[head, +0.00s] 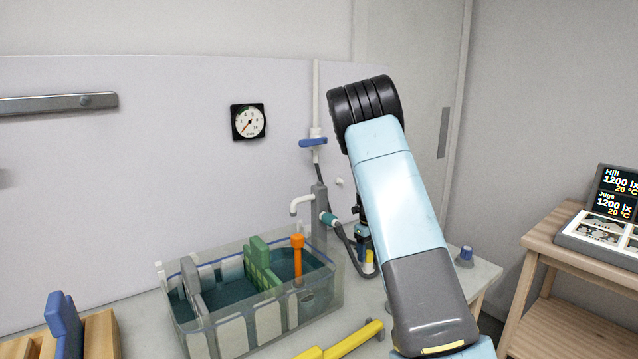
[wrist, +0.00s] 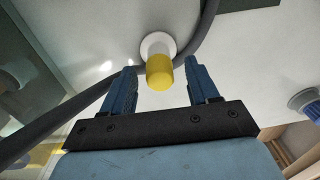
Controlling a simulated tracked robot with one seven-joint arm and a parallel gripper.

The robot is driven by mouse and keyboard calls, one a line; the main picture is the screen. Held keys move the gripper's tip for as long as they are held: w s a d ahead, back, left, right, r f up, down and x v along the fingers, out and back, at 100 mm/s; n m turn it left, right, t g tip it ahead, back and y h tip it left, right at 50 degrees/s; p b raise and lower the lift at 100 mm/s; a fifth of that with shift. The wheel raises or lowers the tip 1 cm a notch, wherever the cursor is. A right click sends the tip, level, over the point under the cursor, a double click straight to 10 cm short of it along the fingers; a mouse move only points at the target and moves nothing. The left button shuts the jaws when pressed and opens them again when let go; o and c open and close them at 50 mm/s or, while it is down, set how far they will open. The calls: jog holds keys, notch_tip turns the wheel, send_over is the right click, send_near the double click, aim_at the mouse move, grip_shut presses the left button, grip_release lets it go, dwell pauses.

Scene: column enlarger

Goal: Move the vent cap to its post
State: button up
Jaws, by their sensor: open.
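A yellow-tipped piece (wrist: 159,73) with a white stem and round white base stands on the pale worktop in the wrist view. It also shows in the head view (head: 369,258), partly hidden by my arm.
A clear tank (head: 240,328) with green and grey dividers and an orange-handled piece stands left. A dark hose (wrist: 205,30) curves close around the yellow-tipped piece. A yellow tool (head: 345,340) lies in front. A pipe with a blue valve (head: 313,142) rises behind.

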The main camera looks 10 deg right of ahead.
jog(key=shift+r, duration=0.2)
dwell(0.4)
jog(key=shift+a+r, duration=0.15)
jog(key=shift+r, duration=3.65)
jog(key=shift+r, duration=0.1)
notch_tip(320, 180, up, 12)
jog(key=s+a+r+n+t+y, duration=0.1)
jog(key=s+a+r+n, duration=0.2)
jog(key=s+r+n, duration=0.6)
jog(key=s+a+n+t, duration=0.1)
jog(key=s+a+n, duration=0.2)
jog(key=s+n, duration=0.4)
jog(key=s+a+n+t, duration=0.2)
jog(key=s+a+n, duration=0.2)
jog(key=s+n, duration=0.4)
jog(key=s+a+n+t, duration=0.1)
jog(key=s+a+n, duration=0.3)
jog(key=s, duration=1.4)
jog(key=shift+s+f+n+h, duration=0.25)
jog(key=shift+s+n+h, duration=0.05)
jog(key=shift+n, duration=1.4)
